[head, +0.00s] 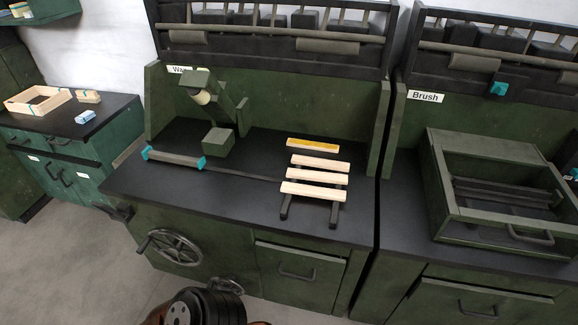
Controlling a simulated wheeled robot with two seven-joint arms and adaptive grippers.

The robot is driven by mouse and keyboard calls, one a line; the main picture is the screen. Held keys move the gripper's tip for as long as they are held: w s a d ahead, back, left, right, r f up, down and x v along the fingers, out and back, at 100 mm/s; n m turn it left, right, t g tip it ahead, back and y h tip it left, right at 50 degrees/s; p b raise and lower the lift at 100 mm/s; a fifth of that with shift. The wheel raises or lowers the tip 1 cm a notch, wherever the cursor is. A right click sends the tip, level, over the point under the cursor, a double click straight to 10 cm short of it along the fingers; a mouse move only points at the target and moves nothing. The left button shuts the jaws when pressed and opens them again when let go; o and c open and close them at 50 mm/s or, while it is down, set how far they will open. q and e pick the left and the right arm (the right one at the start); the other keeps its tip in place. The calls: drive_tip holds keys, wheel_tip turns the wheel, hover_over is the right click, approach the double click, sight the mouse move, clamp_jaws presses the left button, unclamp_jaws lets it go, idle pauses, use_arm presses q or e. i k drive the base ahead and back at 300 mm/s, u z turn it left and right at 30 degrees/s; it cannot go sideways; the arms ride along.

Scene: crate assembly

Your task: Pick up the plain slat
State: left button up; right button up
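Three plain pale wooden slats lie crosswise on a dark two-railed rack (334,215) on the bench: a back slat (321,162), a middle slat (318,176) and a front slat (313,190). They are roughly parallel with gaps between them. Behind them lies another slat with a yellow top (312,143). Which plain slat the task means I cannot tell. Neither of my grippers is in view.
The slats are on a dark benchtop (240,195). To their left stand a green machine (218,140) and a grey roller with teal ends (174,158). A green open-framed box (500,190) sits on the right bench. A wooden frame (38,101) is on the far left cabinet.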

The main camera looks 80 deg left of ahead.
sight(302, 160)
drive_tip(key=k, duration=0.15)
drive_tip(key=u, duration=1.1)
